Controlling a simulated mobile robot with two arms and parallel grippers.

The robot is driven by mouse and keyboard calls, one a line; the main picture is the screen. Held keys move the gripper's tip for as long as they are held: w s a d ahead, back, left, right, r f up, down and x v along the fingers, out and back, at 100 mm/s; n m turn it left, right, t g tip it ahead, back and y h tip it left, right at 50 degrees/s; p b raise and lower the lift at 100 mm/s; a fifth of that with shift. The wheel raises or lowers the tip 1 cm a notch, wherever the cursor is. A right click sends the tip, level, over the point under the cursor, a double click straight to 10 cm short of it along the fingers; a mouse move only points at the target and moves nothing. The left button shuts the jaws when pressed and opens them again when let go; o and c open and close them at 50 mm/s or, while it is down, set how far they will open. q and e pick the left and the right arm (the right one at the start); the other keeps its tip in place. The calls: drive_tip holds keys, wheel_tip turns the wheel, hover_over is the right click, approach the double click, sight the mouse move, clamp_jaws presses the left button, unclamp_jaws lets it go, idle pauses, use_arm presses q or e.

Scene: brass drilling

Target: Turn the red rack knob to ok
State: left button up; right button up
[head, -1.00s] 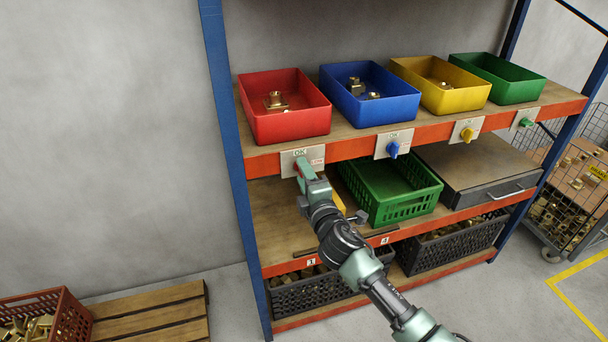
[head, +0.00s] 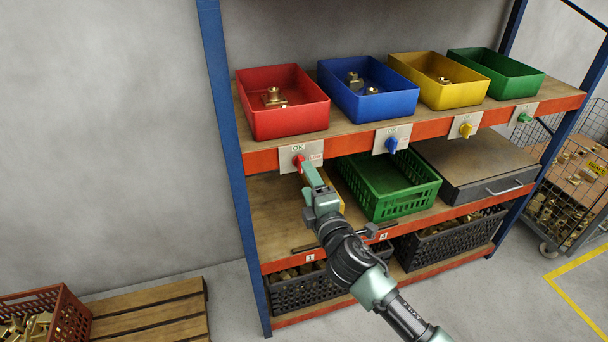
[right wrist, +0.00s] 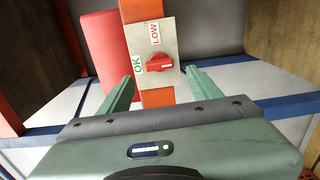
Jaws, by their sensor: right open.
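The red rack knob (head: 298,162) sits on a pale plate (head: 287,160) on the orange shelf beam, below the red bin. In the right wrist view the knob (right wrist: 158,62) has its long grip lying toward the green OK label (right wrist: 138,63); the red LOW label (right wrist: 155,33) is off to its side. I cannot tell for sure which end is the pointer. My right gripper (head: 311,174) is open and empty, just in front of and below the knob. Its fingers (right wrist: 160,75) stand on either side of the knob, apart from it. My left gripper is not in view.
Blue (head: 391,145), yellow (head: 466,130) and green (head: 524,119) knobs sit farther right on the beam. Red (head: 284,122), blue, yellow and green bins stand above. A green crate (head: 388,209) is on the shelf below. A blue post (head: 227,130) stands left of the knob.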

drive_tip(key=shift+v, duration=1.35)
drive_tip(key=s+d+f+m+g+h, duration=0.1)
drive_tip(key=s+d+f+m+g, duration=0.15)
drive_tip(key=f, duration=0.85)
drive_tip(key=s+d+f+m+g+h, duration=0.2)
drive_tip(key=s+d+f+m, duration=0.15)
drive_tip(key=f, duration=0.75)
drive_tip(key=s+d+f+m+g+h, duration=0.15)
drive_tip(key=d+f, duration=0.25)
drive_tip(key=f, duration=0.8)
drive_tip(key=s+d+f+m+g, duration=0.3)
drive_tip(key=s+d+f, duration=0.1)
drive_tip(key=s+f, duration=0.5)
drive_tip(key=s+d+f+m+g, duration=0.2)
drive_tip(key=s+f, duration=0.4)
drive_tip(key=s, duration=0.6)
drive_tip(key=s+d+f+m+g, duration=0.2)
drive_tip(key=s+f+m, duration=0.2)
drive_tip(key=s, duration=0.9)
drive_tip(key=s+d+f+m+g+h, duration=0.1)
drive_tip(key=s+d+f+m+g, duration=0.2)
drive_tip(key=s+f, duration=0.5)
drive_tip(key=s, duration=0.5)
drive_tip(key=shift+s, duration=0.25)
